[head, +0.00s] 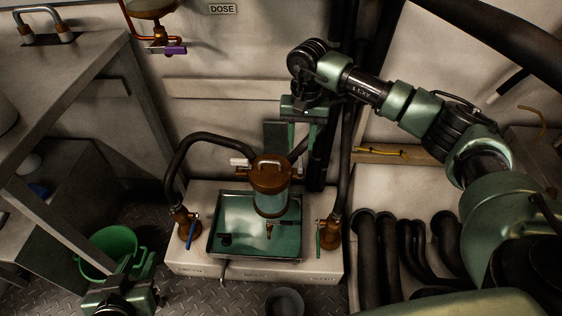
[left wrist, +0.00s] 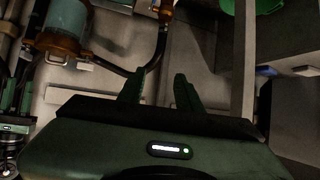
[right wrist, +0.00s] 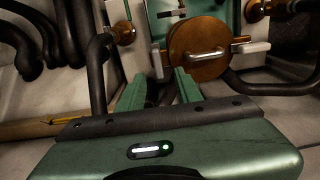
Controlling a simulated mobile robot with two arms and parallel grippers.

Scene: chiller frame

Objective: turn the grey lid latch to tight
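The grey lid latch (head: 239,162) sticks out from the left side of the brown lid (head: 268,178) on the glass canister (head: 270,206). In the right wrist view the latch (right wrist: 250,47) is a pale bar at the lid's right edge, beside the lid's silver handle (right wrist: 205,53). My right gripper (head: 293,143) is behind the canister, fingers downward, open and empty, apart from the latch. In the right wrist view its fingers (right wrist: 158,84) end near the lid's left side. My left gripper (left wrist: 158,85) is open and empty, low at the left by the green bucket.
The canister stands over a teal tray (head: 225,250) on a pale plinth. Valves with a blue lever (head: 191,232) and a green lever (head: 318,242) flank it, with black hoses. A green bucket (head: 108,250) and a bench (head: 70,70) are left; black pipes (head: 370,255) are right.

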